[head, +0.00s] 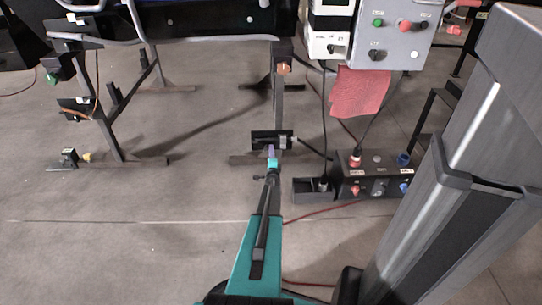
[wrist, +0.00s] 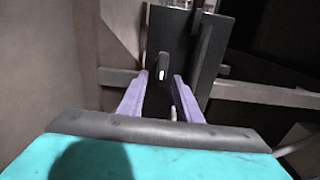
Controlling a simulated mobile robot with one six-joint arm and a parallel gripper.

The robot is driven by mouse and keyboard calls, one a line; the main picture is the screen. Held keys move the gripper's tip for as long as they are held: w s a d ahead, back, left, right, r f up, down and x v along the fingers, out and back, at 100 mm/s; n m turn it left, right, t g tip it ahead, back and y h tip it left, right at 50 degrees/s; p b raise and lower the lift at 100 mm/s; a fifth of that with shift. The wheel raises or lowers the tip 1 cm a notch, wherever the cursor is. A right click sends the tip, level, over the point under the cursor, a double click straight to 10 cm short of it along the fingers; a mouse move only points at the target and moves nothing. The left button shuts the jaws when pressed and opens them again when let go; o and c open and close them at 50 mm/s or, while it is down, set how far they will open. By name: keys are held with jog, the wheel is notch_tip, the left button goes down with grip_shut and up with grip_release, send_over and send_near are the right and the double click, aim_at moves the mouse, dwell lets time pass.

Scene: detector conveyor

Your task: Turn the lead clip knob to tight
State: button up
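A small dark knob (wrist: 163,62) with a white mark at its lower end stands on a black plate (wrist: 183,30) in the wrist view. I take it to be the lead clip knob; no label is legible. The plate also shows in the head view (head: 262,138), low on a stand leg; the knob cannot be made out there. My gripper (wrist: 161,76) has two purple fingers, spread apart with nothing between them. The knob appears just beyond the gap between the fingertips, and contact is not visible. My gripper also shows in the head view (head: 271,150), in front of the plate.
A dark control box (head: 378,174) with several knobs stands on the floor to the right, beside a small black tray (head: 312,192). A red cloth (head: 361,92) hangs under a grey switch box (head: 393,32). Metal stand legs are on the left. The floor at front left is clear.

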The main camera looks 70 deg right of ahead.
jog(key=shift+w, duration=0.1)
jog(key=p+v, duration=0.3)
jog(key=v, duration=1.1)
dwell(0.6)
